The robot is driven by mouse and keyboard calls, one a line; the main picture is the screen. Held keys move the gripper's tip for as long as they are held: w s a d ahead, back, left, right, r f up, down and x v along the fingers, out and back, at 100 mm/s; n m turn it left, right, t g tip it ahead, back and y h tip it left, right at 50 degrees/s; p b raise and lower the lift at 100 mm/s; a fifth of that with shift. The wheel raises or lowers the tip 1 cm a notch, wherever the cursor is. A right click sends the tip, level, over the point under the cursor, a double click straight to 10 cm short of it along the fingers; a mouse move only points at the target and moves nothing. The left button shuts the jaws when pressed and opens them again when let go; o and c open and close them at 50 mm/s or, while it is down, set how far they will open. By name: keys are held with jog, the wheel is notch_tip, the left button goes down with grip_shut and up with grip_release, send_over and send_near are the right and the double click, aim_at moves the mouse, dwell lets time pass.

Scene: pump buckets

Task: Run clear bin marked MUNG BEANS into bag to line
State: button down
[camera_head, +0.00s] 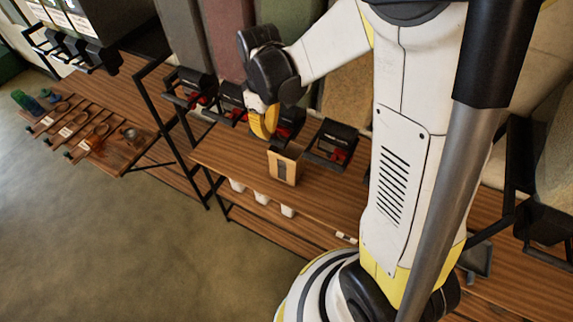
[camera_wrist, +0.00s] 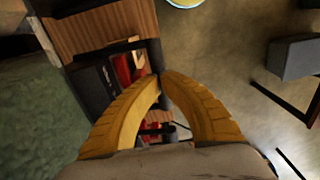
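My gripper (camera_head: 264,122) is in front of the row of dispensers, above and left of the bag. In the wrist view its two yellow fingers (camera_wrist: 161,77) arch together with the tips meeting or nearly so; I see nothing clearly held. An open brown paper bag (camera_head: 286,164) with a dark front strip stands upright on the wooden shelf. Tall bins rise behind, including a green one (camera_head: 290,35); a green surface (camera_wrist: 30,110) also fills the left of the wrist view. No MUNG BEANS label is legible. A red dispenser part (camera_wrist: 122,70) shows near the fingertips.
Black dispensers with red parts line the shelf, one right of the bag (camera_head: 332,145). My arm hides the shelf's right part. Several white containers (camera_head: 262,197) sit beneath the shelf. A lower wooden bench (camera_head: 125,155) with scoops is at left. The floor at front left is clear.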

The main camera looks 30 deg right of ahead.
jog(key=shift+f, duration=0.15)
jog(key=shift+f+b, duration=0.25)
jog(key=shift+b, duration=0.2)
jog(key=shift+f, duration=0.1)
jog(key=shift+f+b, duration=0.3)
jog(key=shift+b, duration=0.15)
jog(key=shift+f+b, duration=0.4)
jog(key=shift+b, duration=0.1)
jog(key=shift+f, duration=0.15)
jog(key=shift+f+b, duration=0.3)
jog(key=shift+b, duration=0.2)
